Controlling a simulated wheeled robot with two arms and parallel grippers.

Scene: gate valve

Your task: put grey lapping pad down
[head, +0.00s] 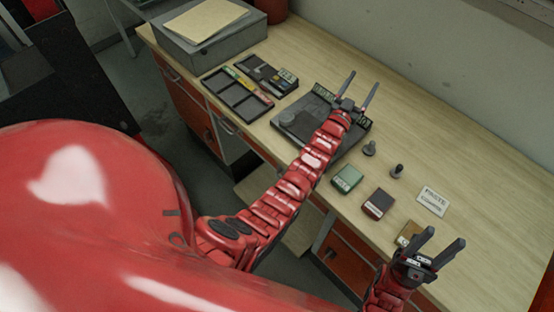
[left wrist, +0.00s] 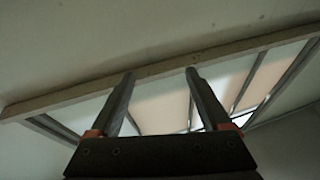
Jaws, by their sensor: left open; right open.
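No grey lapping pad can be told for certain. Three small labelled blocks lie along the table's front: a green one (head: 347,178), a dark red one (head: 378,203) and a tan one (head: 408,234) partly hidden by my right gripper. My left gripper (head: 363,80) is open and empty, above the dark grey labelled tray (head: 292,124), which my left arm partly covers. In the left wrist view the left gripper's fingers (left wrist: 160,73) are apart with nothing between them, facing a wall and a framed panel. My right gripper (head: 446,236) is open and appears empty near the front right.
A black compartment tray (head: 238,97) and a second tray with small items (head: 266,74) lie at the left. A grey box (head: 208,40) with paper stands behind them. Two dark knobs (head: 369,149) (head: 396,171) and a white card (head: 432,201) are at the right. The back right tabletop is clear.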

